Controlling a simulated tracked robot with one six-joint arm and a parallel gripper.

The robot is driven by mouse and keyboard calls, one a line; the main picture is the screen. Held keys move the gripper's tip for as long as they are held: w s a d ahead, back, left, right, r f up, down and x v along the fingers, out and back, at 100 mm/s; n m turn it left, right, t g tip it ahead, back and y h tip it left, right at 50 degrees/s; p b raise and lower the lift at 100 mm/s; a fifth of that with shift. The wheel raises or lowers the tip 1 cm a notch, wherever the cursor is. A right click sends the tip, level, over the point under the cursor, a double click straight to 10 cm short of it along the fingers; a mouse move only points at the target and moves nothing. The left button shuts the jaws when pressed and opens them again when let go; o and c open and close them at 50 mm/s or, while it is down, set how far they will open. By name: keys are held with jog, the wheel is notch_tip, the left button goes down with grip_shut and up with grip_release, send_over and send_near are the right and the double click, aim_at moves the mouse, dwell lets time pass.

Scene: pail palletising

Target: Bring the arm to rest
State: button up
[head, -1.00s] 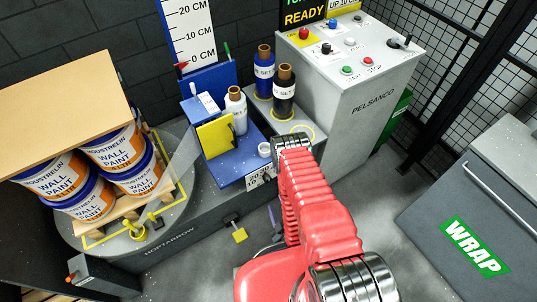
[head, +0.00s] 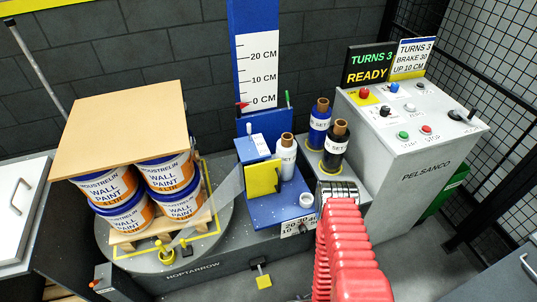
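My red ribbed arm reaches up from the bottom edge in the head view, right of the middle. It ends at a metal-ringed joint in front of the blue carriage and the grey cabinet. My gripper does not show, so I cannot see its fingers or whether anything is in them.
Stacked paint pails (head: 114,183) stand on a pallet (head: 130,238) under a tan board (head: 122,125). Clear film (head: 215,203) slants from the blue carriage (head: 262,211) to a yellow clamp (head: 166,255). Film rolls (head: 335,148) stand beside the control cabinet (head: 402,165); its display reads READY.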

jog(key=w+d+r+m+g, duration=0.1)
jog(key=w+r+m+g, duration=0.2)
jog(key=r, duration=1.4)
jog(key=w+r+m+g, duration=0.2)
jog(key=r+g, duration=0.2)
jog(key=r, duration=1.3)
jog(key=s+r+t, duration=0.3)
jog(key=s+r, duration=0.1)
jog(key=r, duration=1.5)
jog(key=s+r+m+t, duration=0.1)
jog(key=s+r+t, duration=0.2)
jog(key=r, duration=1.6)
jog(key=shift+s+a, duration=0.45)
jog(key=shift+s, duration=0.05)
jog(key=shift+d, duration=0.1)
